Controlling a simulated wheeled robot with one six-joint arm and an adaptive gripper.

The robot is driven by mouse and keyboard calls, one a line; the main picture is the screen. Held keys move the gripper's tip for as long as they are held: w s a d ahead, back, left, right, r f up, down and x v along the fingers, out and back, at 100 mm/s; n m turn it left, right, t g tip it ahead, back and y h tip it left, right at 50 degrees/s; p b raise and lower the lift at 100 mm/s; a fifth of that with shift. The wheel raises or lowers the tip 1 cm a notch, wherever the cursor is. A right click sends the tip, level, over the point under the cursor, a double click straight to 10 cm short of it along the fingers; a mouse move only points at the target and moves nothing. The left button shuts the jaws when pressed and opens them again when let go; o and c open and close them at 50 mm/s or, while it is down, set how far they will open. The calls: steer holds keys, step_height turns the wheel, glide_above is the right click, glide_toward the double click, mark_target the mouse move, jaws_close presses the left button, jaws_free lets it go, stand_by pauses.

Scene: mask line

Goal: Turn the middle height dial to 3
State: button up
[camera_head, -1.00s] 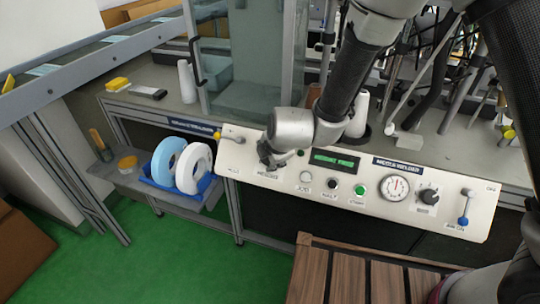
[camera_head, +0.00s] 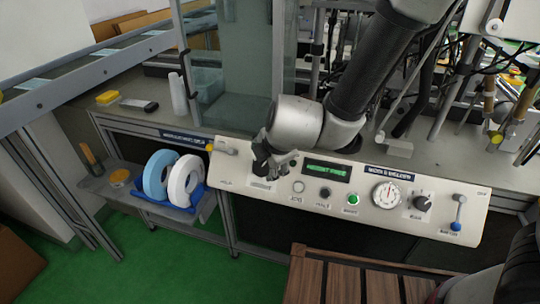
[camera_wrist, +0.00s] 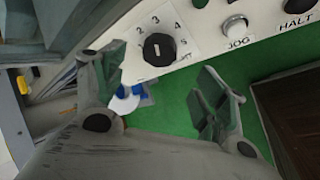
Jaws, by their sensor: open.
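A black round dial (camera_wrist: 158,49) with the numbers 2, 3, 4 and 5 around it sits on the white control panel (camera_wrist: 205,32) in the wrist view. A small light mark shows on the dial, but I cannot read its setting for sure. My gripper (camera_wrist: 162,88) is open and empty, with one finger on each side of the dial in the picture. The fingertips appear apart from the dial. In the head view my gripper (camera_head: 268,162) is at the left part of the panel (camera_head: 345,215) and hides this dial.
A JOG button (camera_wrist: 235,24) is right of the dial. The panel also has a green display (camera_head: 327,171), a gauge (camera_head: 387,195), another black knob (camera_head: 422,203) and a blue-tipped lever (camera_head: 457,215). A yellow-tipped lever (camera_head: 222,149) is left of my gripper. A wooden slatted surface (camera_head: 350,282) is below.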

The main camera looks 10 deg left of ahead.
steer(key=shift+v, duration=1.55)
